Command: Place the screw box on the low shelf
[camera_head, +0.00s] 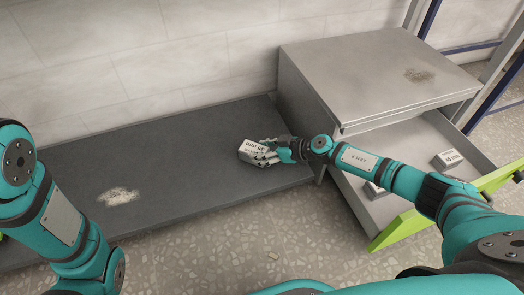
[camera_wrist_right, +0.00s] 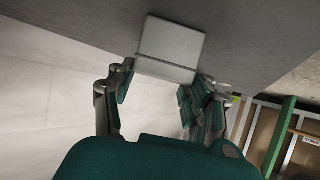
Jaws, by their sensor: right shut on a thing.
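The screw box (camera_head: 254,153) is a small white box with dark lettering, over the right part of the dark grey low shelf (camera_head: 190,165). My right gripper (camera_head: 272,152) is shut on it from the right side. In the right wrist view the box (camera_wrist_right: 171,48) sits between the fingertips (camera_wrist_right: 160,78), with the dark shelf surface (camera_wrist_right: 255,35) behind it. I cannot tell whether the box touches the shelf. My left gripper is not in view; only my left arm shows at the left edge of the head view.
A grey metal cabinet (camera_head: 375,75) stands right of the shelf. Its drawer (camera_head: 400,199) with a green front (camera_head: 400,228) is open and holds white boxes (camera_head: 448,160), one partly hidden by my right arm. A pale stain (camera_head: 118,196) marks the shelf, which is otherwise clear.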

